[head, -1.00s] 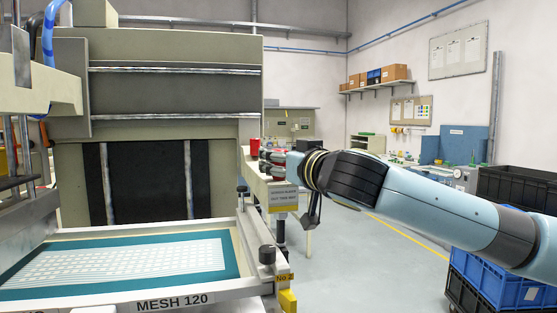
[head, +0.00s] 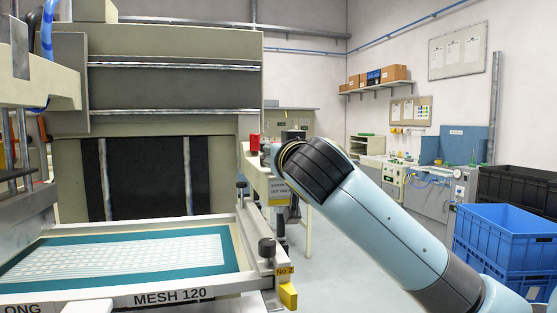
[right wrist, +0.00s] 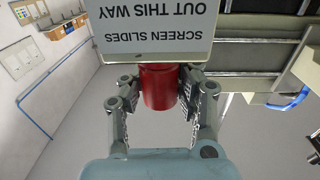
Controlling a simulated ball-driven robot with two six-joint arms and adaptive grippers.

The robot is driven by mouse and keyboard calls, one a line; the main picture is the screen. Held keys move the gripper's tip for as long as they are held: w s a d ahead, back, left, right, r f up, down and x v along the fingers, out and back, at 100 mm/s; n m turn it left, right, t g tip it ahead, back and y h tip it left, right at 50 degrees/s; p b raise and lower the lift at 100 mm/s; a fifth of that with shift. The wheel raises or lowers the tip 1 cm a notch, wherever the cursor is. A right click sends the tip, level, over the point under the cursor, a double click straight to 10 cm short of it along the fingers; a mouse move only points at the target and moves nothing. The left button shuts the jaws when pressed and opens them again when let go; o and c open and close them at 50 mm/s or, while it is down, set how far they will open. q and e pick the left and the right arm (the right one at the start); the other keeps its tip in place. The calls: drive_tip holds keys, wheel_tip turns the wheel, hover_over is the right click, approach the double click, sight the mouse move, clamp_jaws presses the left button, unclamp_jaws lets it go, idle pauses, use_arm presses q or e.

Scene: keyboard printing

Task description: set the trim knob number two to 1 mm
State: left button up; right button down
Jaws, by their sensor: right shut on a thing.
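A black knob (head: 267,250) stands on the front right corner of the press frame, just above a yellow "No 2" label (head: 285,271). No gripper is at this knob, and its scale cannot be read. My right gripper (right wrist: 158,96) is shut on a red cylinder (right wrist: 160,87), with one finger on each side of it. In the head view my right arm reaches to the press's right side, and its wrist mostly hides the fingers. A red piece (head: 254,144) shows just beyond the wrist there. My left gripper is not in view.
A "screen slides out this way" sign (right wrist: 160,28) is close to the red cylinder. Blue crates (head: 500,235) stand at the right. Grey floor (head: 335,255) is clear between them and the press.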

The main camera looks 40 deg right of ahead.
drive_tip(key=m+g+h, duration=0.1)
drive_tip(key=m+h+b, duration=0.1)
drive_tip(key=shift+a+f+g+h, duration=0.1)
drive_tip(key=shift+f+g+h, duration=0.2)
drive_tip(key=shift+g, duration=0.1)
drive_tip(key=m+g+h+b, duration=0.2)
drive_tip(key=g+b, duration=0.1)
drive_tip(key=m+g+h+b, duration=0.2)
drive_tip(key=m+g+b, duration=0.1)
drive_tip(key=b, duration=0.1)
drive_tip(key=shift+g+h, duration=0.4)
drive_tip(key=shift+r+m+g+h+b, duration=0.15)
drive_tip(key=shift+m+g+h+b, duration=0.25)
drive_tip(key=shift+m+g+b, duration=0.6)
drive_tip(key=c, duration=0.9)
unclamp_jaws()
drive_tip(key=shift+r, duration=0.1)
drive_tip(key=shift+r, duration=0.1)
wheel_tip(320, 180, up, 10)
drive_tip(key=shift+f, duration=0.1)
